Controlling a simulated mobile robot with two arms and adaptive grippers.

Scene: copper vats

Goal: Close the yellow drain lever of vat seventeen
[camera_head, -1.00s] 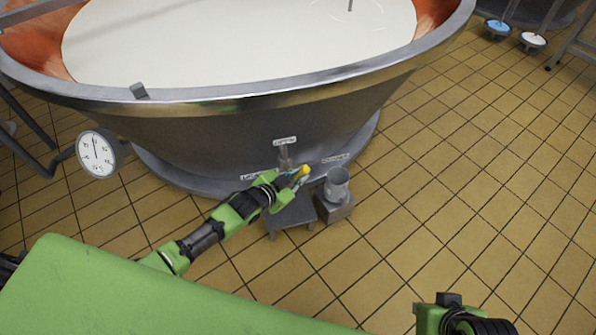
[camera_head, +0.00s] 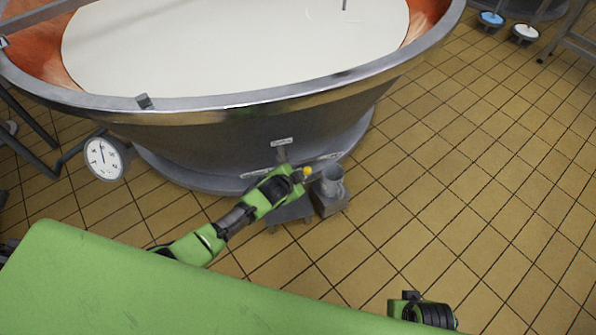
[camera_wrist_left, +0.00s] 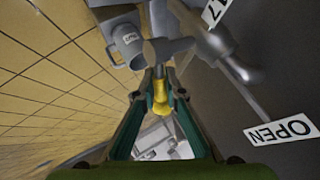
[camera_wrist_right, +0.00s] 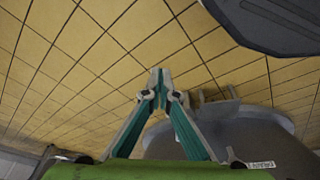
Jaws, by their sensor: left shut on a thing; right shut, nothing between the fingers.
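The yellow grip of the drain lever (camera_wrist_left: 160,95) sits between the fingertips of my left gripper (camera_wrist_left: 160,88). A grey rod runs from it towards the drain pipe. In the head view the yellow grip (camera_head: 307,171) shows low at the foot of the copper vat (camera_head: 220,135), just past my left gripper (camera_head: 300,174), left of a metal jug. An OPEN label (camera_wrist_left: 282,130) lies to the right in the left wrist view, apart from the grip. A label ending in 7 (camera_wrist_left: 215,11) is partly cut off. My right gripper (camera_wrist_right: 160,84) is shut and empty, away from the vat.
A round dial (camera_head: 103,158) is left of the vat. Open tiled floor (camera_head: 470,190) lies to the right.

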